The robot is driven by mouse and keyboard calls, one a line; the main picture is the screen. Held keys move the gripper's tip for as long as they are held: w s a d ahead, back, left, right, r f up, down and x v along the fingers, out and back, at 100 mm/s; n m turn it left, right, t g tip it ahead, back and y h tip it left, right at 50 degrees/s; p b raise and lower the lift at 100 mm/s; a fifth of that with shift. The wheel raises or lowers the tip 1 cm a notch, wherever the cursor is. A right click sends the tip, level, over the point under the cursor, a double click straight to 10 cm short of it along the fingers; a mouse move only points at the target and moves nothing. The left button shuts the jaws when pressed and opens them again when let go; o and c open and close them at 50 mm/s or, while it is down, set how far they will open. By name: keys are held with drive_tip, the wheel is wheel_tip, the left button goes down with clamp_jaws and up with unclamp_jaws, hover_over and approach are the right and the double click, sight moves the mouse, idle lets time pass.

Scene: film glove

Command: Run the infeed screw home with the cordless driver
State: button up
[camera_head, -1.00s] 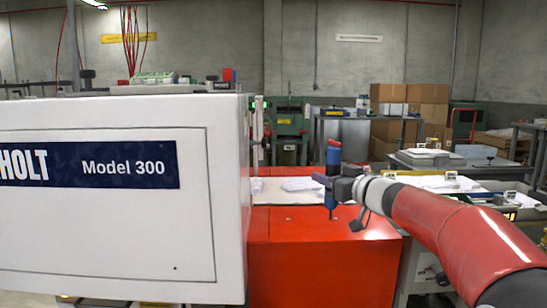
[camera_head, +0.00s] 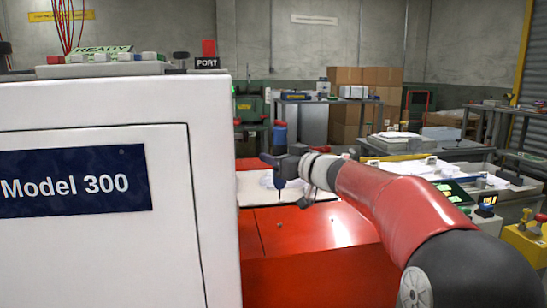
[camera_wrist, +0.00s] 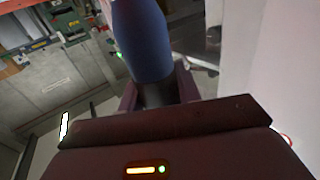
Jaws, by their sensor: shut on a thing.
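The blue cordless driver (camera_head: 280,137) is upright above the red machine bed (camera_head: 330,228), its dark bit pointing down. My gripper (camera_head: 281,160) is shut around the driver's body. In the wrist view the driver's blue body (camera_wrist: 142,42) with a black collar sits between the fingers of my gripper (camera_wrist: 158,92); its tip is hidden there. A small dark dot (camera_head: 279,225) on the red bed, below the bit, may be the infeed screw; it is too small to tell. The bit appears apart from it.
The tall white Model 300 housing (camera_head: 100,255) stands close on the left of the driver. White paper (camera_head: 252,188) lies behind the bit on the bed. A table with paper stacks (camera_head: 400,142) is at right. Cardboard boxes (camera_head: 350,95) stand at the back.

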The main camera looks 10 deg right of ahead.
sight(276, 186)
drive_tip(key=shift+f+b, duration=1.6)
drive_tip(key=shift+f, duration=1.65)
drive_tip(key=shift+s+f+p, duration=0.1)
drive_tip(key=shift+f+p, duration=0.1)
drive_tip(key=shift+p, duration=1.4)
idle(0.6)
drive_tip(key=shift+f, duration=0.45)
idle(1.1)
drive_tip(key=shift+r, duration=3)
